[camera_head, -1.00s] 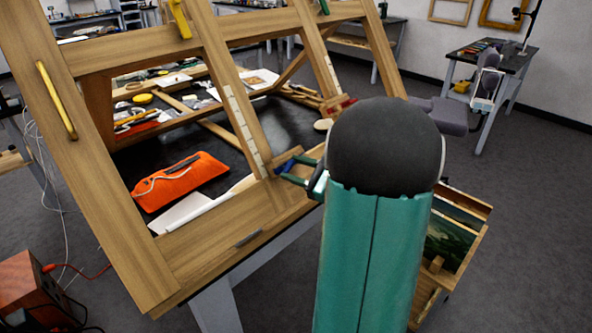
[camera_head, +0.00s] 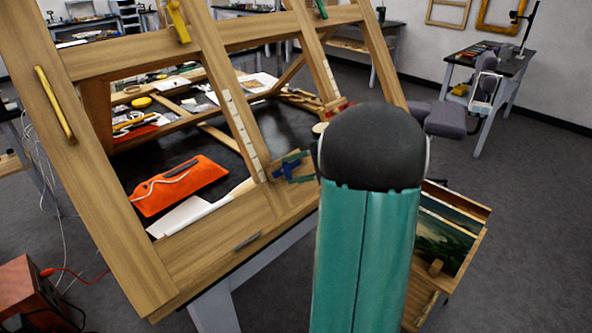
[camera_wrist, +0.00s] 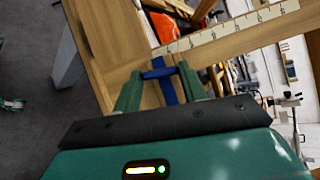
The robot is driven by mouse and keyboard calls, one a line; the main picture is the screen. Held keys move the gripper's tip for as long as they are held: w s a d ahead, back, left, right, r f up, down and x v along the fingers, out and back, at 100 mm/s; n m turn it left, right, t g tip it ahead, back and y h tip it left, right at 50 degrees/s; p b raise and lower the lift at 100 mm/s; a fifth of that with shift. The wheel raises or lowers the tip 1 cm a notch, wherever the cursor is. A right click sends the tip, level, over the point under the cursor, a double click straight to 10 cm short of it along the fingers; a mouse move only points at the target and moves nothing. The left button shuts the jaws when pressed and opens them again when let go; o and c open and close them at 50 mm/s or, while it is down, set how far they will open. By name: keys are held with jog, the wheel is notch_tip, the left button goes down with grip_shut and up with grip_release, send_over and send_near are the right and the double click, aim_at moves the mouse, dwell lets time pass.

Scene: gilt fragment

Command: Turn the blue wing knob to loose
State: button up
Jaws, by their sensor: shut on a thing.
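The blue wing knob (camera_wrist: 168,88) sits on the wooden frame near the end of a white ruled scale strip. In the wrist view it is between the two green fingers of my gripper (camera_wrist: 160,72), which is shut on it. One blue wing lies crosswise between the fingertips, and another part points back toward the palm. In the head view the knob (camera_head: 287,168) shows at the lower rail, with my gripper's green fingers (camera_head: 294,167) around it. No loose marking is readable.
The large wooden easel frame (camera_head: 190,255) stands over a black table. It carries a yellow knob (camera_head: 178,20), a green one (camera_head: 321,9) and a red one (camera_head: 338,106). An orange pouch (camera_head: 180,185) lies behind the rail. A painting rack (camera_head: 450,235) stands at right.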

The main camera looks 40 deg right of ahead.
jog(key=n+g, duration=0.1)
jog(key=n, duration=0.1)
jog(key=n+g+h, duration=0.1)
jog(key=n, duration=0.2)
jog(key=shift+w+r+g, duration=0.1)
jog(key=shift+r+g, duration=0.1)
jog(key=shift+g, duration=0.2)
jog(key=n+g+h, duration=0.1)
jog(key=n, duration=0.3)
jog(key=shift+w+a+r+g+h, duration=0.1)
jog(key=shift+a+r+g+h, duration=0.1)
jog(key=shift+g+h, duration=0.2)
jog(key=n+h, duration=0.1)
jog(key=n, duration=0.1)
jog(key=n+g+h, duration=0.1)
jog(key=n, duration=0.1)
jog(key=shift+a+r+h, duration=0.1)
jog(key=shift+a+h, duration=0.1)
jog(key=shift+h, duration=0.2)
jog(key=n+h, duration=0.2)
jog(key=n, duration=0.1)
jog(key=shift+a, duration=0.2)
jog(key=o, duration=1)
jog(key=shift+w, duration=0.1)
jog(key=shift+r, duration=0.15)
jog(key=v, duration=1.3)
jog(key=shift+a+r, duration=0.15)
jog(key=shift+r, duration=0.15)
